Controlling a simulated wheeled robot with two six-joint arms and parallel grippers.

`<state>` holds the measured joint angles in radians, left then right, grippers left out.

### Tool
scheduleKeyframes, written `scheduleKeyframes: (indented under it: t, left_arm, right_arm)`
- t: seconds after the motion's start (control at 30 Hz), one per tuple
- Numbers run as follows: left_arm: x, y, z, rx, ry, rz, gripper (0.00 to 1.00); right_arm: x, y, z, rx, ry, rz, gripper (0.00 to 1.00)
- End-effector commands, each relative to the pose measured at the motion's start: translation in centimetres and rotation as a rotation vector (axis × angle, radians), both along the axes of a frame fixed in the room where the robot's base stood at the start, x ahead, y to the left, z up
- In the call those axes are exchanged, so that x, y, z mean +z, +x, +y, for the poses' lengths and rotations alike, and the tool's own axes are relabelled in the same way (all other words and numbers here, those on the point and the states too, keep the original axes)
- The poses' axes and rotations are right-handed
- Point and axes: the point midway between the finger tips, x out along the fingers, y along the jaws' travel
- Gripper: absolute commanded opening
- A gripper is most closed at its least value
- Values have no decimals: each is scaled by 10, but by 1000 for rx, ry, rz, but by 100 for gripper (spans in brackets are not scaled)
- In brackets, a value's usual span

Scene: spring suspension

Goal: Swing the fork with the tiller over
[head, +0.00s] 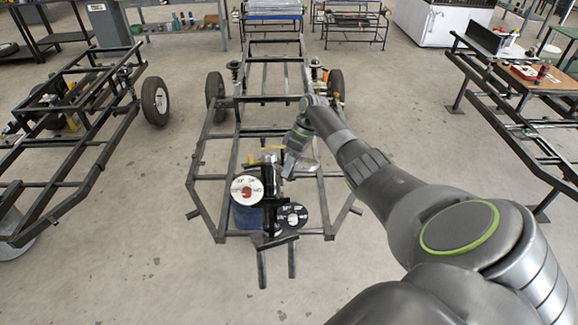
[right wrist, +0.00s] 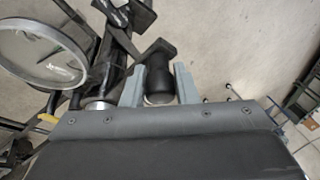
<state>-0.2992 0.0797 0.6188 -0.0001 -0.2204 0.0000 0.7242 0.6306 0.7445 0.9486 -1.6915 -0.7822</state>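The black frame (head: 327,190) of a cart stands in the middle of the head view. At its near end is a black upright assembly (head: 269,205), with two short prongs pointing toward me; I cannot clearly tell which part is the fork. My right gripper (head: 290,170) is just right of and behind this assembly. In the right wrist view, its two grey fingers (right wrist: 160,82) stand on both sides of a black cylindrical grip (right wrist: 158,72), seemingly the tiller's end, and appear to touch it. A dark bar runs from the grip toward the upper left. My left gripper is out of view.
A white-faced disc (head: 244,189) and a dark disc (head: 291,217) sit at the assembly. A large grey disc (right wrist: 42,52) is left of the grip. Other frames stand left (head: 95,150) and right (head: 520,120).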

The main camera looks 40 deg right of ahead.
Motion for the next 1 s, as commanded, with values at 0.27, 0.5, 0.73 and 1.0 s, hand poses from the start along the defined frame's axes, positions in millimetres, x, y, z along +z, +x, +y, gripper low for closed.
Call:
scheduleKeyframes:
  t: [0.27, 0.5, 0.73, 1.0]
  left_arm:
    - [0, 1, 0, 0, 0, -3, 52]
    - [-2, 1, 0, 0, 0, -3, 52]
    - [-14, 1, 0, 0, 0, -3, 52]
    - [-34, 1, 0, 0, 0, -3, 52]
  right_arm:
    - [0, 0, 0, 0, -1, 1, 46]
    - [4, 0, -2, 0, -1, 0, 46]
    - [39, 1, -21, -1, -4, -5, 46]
    - [100, 0, -49, -2, -2, -3, 46]
